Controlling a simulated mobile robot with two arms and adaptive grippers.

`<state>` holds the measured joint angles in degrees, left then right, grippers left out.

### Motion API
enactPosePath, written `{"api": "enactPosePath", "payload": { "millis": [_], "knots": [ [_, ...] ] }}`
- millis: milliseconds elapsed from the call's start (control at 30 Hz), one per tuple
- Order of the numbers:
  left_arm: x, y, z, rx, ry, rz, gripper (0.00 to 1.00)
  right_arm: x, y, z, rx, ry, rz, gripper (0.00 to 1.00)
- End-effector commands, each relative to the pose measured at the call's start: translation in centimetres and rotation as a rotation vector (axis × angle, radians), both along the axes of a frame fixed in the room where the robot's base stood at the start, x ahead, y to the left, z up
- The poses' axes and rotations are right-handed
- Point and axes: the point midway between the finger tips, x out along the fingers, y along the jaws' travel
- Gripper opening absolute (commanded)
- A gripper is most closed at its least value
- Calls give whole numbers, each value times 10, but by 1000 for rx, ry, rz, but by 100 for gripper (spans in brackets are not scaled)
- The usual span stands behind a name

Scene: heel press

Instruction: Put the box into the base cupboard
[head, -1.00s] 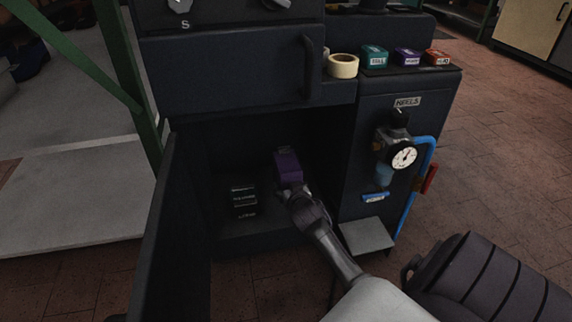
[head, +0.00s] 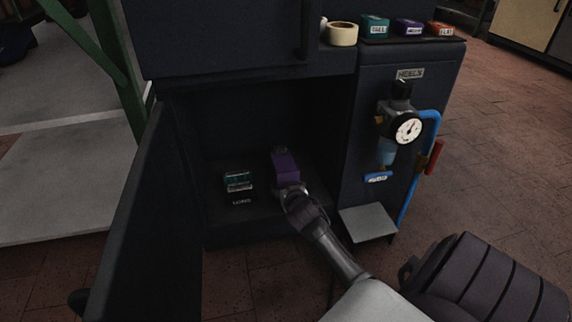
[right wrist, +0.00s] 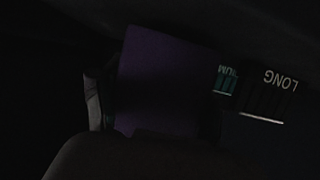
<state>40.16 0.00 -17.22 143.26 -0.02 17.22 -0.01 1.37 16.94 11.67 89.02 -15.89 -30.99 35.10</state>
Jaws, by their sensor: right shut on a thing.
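The base cupboard (head: 232,118) is a dark open compartment low in the machine, with its door (head: 143,215) swung open on the left. A purple box (head: 286,163) is inside the opening, at the tip of my right gripper (head: 291,192), which is shut on it. In the dark right wrist view the purple box (right wrist: 168,85) fills the middle, between the fingers. I cannot tell whether the box touches the cupboard floor. To its left in the cupboard is a dark box with a teal band (head: 239,187), labelled "LONG". My left gripper is not in view.
Teal (head: 374,26), purple (head: 408,27) and red (head: 439,28) boxes and a roll of tape (head: 342,34) sit on the ledge above. Right of the opening are a gauge (head: 408,128), a blue pipe (head: 428,165) and a small grey plate (head: 368,222).

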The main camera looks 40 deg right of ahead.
Motion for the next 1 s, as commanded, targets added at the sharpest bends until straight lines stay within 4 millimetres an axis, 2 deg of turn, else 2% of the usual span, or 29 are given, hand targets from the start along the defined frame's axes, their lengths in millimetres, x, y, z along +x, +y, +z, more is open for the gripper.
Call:
{"api": "enactPosePath", "payload": {
  "millis": [900, 933, 1000],
  "knots": [
    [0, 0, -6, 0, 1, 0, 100, 0, 0, -11, 0, -2, 0, 26],
    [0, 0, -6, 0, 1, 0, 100, 0, 0, -11, -1, -2, 0, 75],
    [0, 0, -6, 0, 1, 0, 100, 0, 0, -11, -1, -2, 0, 87]
  ]
}}
